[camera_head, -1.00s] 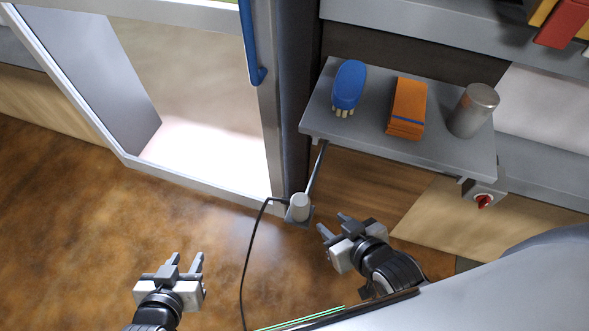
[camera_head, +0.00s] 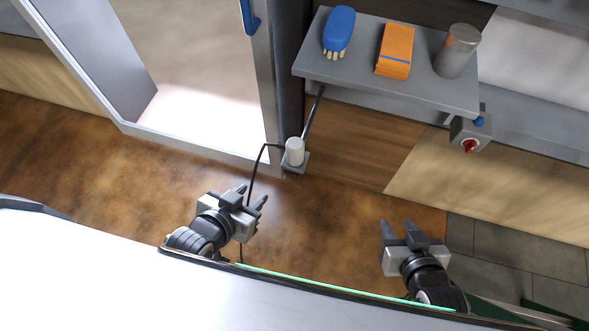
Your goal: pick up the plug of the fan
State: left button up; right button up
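The plug of the fan looks to be the white cylindrical piece (camera_head: 295,151) with a black cable (camera_head: 256,168). It stands upright on a small grey holder (camera_head: 297,168) beside the door frame, below the shelf. My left gripper (camera_head: 255,194) is open and empty, below and left of the plug and apart from it; the cable passes close by its fingers. My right gripper (camera_head: 399,228) is open and empty, well to the right of the plug and lower. The fan itself cannot be made out.
A grey shelf (camera_head: 350,75) above holds a blue brush (camera_head: 339,31), an orange stack (camera_head: 395,50) and a grey cylinder (camera_head: 457,50). A box with a red switch (camera_head: 470,146) hangs under its right end. Brown floor (camera_head: 320,210) lies clear between my grippers.

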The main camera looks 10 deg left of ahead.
aim_at(294, 147)
jog(key=k, duration=1.25)
jog(key=u, duration=0.9)
jog(key=i, duration=1)
